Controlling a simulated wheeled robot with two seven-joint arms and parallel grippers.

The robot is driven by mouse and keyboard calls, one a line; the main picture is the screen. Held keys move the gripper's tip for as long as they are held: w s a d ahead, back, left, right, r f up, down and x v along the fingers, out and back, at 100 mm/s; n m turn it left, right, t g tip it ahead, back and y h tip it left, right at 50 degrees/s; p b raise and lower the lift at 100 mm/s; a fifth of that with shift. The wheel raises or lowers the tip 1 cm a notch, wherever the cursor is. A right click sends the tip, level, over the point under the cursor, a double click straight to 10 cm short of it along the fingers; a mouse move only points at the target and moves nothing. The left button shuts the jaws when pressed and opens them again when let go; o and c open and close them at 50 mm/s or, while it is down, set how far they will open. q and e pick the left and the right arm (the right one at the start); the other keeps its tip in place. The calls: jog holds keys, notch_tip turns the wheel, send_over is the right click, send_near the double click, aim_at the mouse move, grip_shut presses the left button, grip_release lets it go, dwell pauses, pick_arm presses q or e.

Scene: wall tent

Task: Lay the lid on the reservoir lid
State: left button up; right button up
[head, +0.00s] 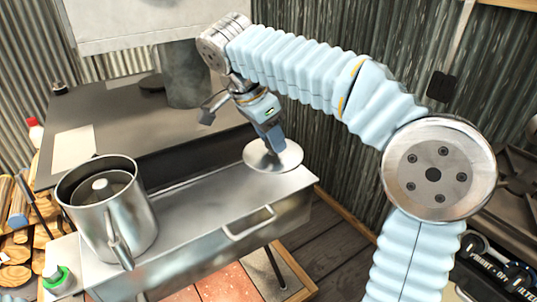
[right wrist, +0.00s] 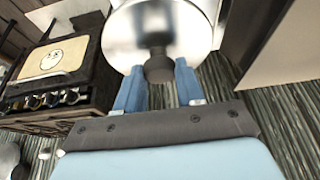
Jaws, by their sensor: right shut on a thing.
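A round, shiny metal lid (head: 285,161) with a dark knob is in my right gripper (head: 270,143). The lid also fills the top of the right wrist view (right wrist: 175,22), with its knob (right wrist: 157,62) between the blue fingers (right wrist: 157,80). The reservoir lid (head: 190,203) is the flat grey metal top of a long box. The held lid is at its far right end, close to the surface; I cannot tell if they touch. My left gripper is not in view.
An open metal pot (head: 110,215) with a handle stands on the left part of the reservoir lid. A dark stove top (head: 110,115) lies behind it, with a tall grey cylinder (head: 183,75). A corrugated wall (head: 335,120) stands close on the right. The middle of the reservoir lid is clear.

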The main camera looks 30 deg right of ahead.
aim_at(270, 154)
jog(key=shift+w+d+f, duration=0.3)
jog(key=shift+w+f, duration=0.15)
jog(key=shift+f, duration=0.25)
jog(key=f, duration=0.1)
jog(key=w+f, duration=0.1)
jog(key=f, duration=0.3)
jog(key=shift+w+d, duration=0.2)
jog(key=shift+d, duration=0.15)
jog(key=shift+f+b, duration=0.2)
jog(key=shift+b, duration=0.1)
jog(key=o, duration=1.1)
jog(key=shift+r, duration=0.1)
